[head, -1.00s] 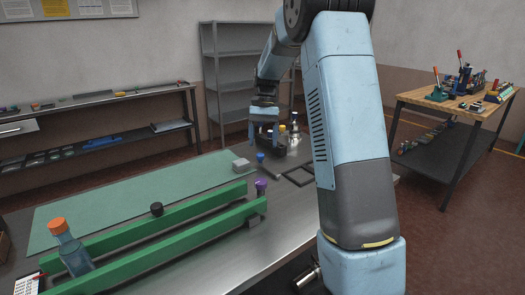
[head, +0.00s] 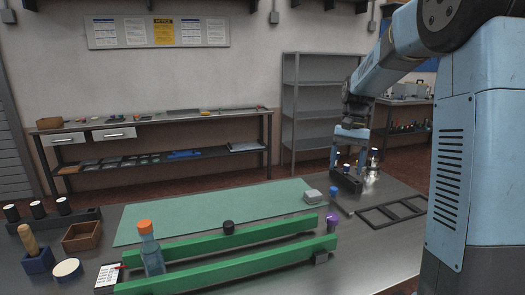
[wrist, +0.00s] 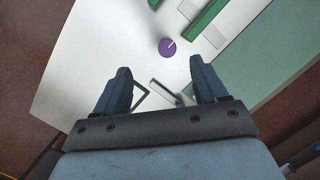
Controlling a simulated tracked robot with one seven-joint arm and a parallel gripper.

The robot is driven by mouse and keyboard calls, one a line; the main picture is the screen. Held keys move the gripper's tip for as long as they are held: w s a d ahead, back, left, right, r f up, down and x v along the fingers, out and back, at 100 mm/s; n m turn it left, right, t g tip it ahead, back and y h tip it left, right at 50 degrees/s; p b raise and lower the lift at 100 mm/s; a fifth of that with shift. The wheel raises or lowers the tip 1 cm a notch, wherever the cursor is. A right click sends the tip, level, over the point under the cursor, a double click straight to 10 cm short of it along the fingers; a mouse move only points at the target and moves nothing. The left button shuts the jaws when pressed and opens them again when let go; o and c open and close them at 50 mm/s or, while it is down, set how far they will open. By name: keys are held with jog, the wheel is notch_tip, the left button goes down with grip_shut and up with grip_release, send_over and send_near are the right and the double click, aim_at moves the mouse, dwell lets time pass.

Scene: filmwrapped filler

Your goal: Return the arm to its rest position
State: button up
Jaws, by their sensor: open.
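My blue arm (head: 455,170) rises at the right of the head view and bends over toward the far right end of the metal table. My gripper (head: 350,165) hangs there, fingers down, in front of or above a small dark rack (head: 346,181); I cannot tell the gap. In the wrist view my gripper (wrist: 160,75) has its two blue fingers wide apart with nothing held between them. A purple-topped piece (wrist: 167,47) lies beyond the fingertips, and it also shows at the end of the green rails in the head view (head: 331,222).
A bottle with an orange cap (head: 150,255) stands by the green rails (head: 230,262). A green mat (head: 200,208), a dark flat frame (head: 390,213) and a blue-capped piece (head: 334,192) are on the table (head: 370,250). A grey shelf (head: 318,105) stands behind.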

jog(key=s+a+r+n+t, duration=0.1)
jog(key=s+t, duration=0.3)
jog(key=s, duration=1)
jog(key=s+a+r+n+t+h, duration=0.1)
jog(key=s+r+n+t, duration=0.2)
jog(key=s, duration=1)
jog(key=shift+s+r+t, duration=0.25)
jog(key=shift+s+t, duration=0.1)
jog(key=shift+t, duration=0.05)
